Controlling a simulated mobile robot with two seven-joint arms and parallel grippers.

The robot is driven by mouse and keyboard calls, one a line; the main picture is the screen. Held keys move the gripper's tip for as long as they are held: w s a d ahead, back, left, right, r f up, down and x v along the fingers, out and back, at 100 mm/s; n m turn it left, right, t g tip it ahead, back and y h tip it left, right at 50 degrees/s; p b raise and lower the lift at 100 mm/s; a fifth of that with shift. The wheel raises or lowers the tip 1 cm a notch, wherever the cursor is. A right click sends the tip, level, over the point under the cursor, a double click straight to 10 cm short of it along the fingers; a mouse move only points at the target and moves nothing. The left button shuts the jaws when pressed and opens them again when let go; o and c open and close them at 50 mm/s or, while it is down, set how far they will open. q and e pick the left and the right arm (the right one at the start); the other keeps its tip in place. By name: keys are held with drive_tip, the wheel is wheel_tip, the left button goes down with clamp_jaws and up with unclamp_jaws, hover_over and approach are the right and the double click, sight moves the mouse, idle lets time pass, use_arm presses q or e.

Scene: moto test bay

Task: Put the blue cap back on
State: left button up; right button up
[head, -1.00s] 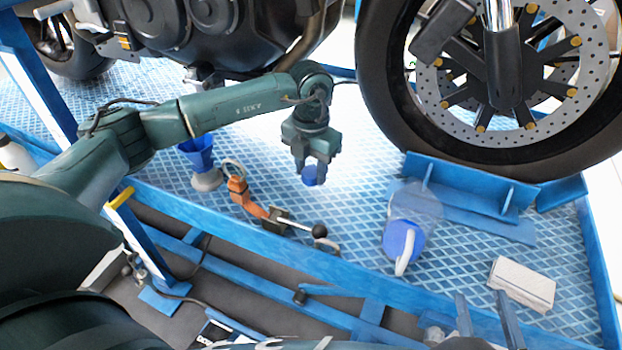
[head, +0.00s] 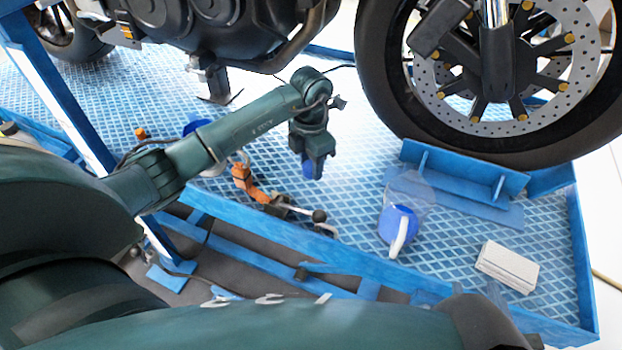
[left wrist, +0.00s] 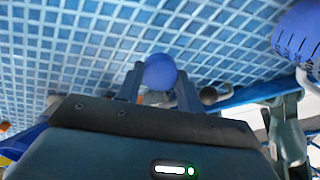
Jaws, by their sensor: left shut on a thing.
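My left gripper (head: 312,170) is shut on a small round blue cap (head: 308,169), held above the blue grid-patterned platform. In the left wrist view the blue cap (left wrist: 160,72) sits between the two fingertips (left wrist: 158,88). The opening that the cap fits cannot be made out. My right gripper cannot be made out in either view.
An orange-handled tool (head: 246,182) lies to the left. A white block (head: 507,266) lies front right. The motorcycle wheel (head: 395,110) and blue wheel chock (head: 460,175) stand behind.

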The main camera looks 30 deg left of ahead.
sight(311, 176)
use_arm(q)
wheel_tip(311, 176, down, 4)
drive_tip(key=shift+f+b, duration=0.2)
drive_tip(key=shift+b, duration=0.35)
drive_tip(key=shift+f, duration=0.25)
use_arm(e)
drive_tip(key=shift+w+a+r+t+y, duration=0.1)
drive_tip(key=shift+a+t+y, duration=0.1)
drive_tip(key=shift+t+y, duration=0.25)
use_arm(q)
drive_tip(key=shift+f, duration=0.1)
drive_tip(key=o, duration=0.9)
use_arm(e)
drive_tip(key=shift+n, duration=0.3)
use_arm(q)
wheel_tip(311, 176, up, 12)
drive_tip(key=p, duration=0.3)
use_arm(e)
drive_tip(key=shift+s+d+m+g+h, duration=0.2)
drive_tip(key=shift+m+g+h, duration=0.15)
drive_tip(key=shift+g, duration=0.25)
drive_tip(key=shift+s+d+m+g+h, duration=0.2)
drive_tip(key=shift+m+g+h, duration=0.1)
drive_tip(key=shift+g, duration=0.25)
